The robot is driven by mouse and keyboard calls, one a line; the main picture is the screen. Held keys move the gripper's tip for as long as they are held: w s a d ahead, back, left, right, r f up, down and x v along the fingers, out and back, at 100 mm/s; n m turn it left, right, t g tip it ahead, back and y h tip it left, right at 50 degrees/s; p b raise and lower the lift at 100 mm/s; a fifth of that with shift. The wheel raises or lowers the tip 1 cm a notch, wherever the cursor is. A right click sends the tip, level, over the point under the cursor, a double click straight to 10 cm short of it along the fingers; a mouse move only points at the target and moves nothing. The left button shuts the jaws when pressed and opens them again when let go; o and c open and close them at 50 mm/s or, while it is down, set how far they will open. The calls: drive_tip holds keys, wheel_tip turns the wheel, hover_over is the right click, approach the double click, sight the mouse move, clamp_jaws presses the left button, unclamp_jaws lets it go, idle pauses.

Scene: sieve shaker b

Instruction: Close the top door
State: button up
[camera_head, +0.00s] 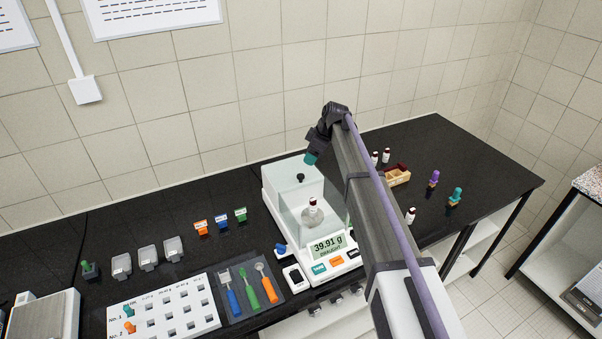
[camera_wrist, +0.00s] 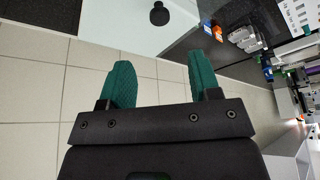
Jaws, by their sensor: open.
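The balance (camera_head: 330,273) stands on the black bench and its display reads 39.91 g. Its glass draft shield encloses a small red-capped vial (camera_head: 312,203) on the weighing pan. A black knob (camera_head: 300,178), apparently the top door's, sits toward the back of the shield; the door's edges are too clear to make out. The knob also shows at the top of the wrist view (camera_wrist: 158,13), on a pale panel. My gripper (camera_head: 311,158) hangs above the back of the balance, apart from the knob. Its teal fingers are open and empty in the wrist view (camera_wrist: 160,80).
Brushes or spatulas (camera_head: 250,287) and a white numbered rack (camera_head: 165,312) lie left of the balance. Small coloured blocks (camera_head: 221,221) stand behind them. A wooden vial box (camera_head: 398,176) and stoppered bottles are to the right. The tiled wall is close behind.

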sight(302, 175)
drive_tip(key=b+x, duration=0.4)
drive_tip(key=x, duration=0.1)
drive_tip(key=b+x, duration=0.5)
drive_tip(key=shift+d+f, duration=0.15)
drive_tip(key=shift+f, duration=0.15)
drive_tip(key=shift+r, duration=0.15)
clamp_jaws()
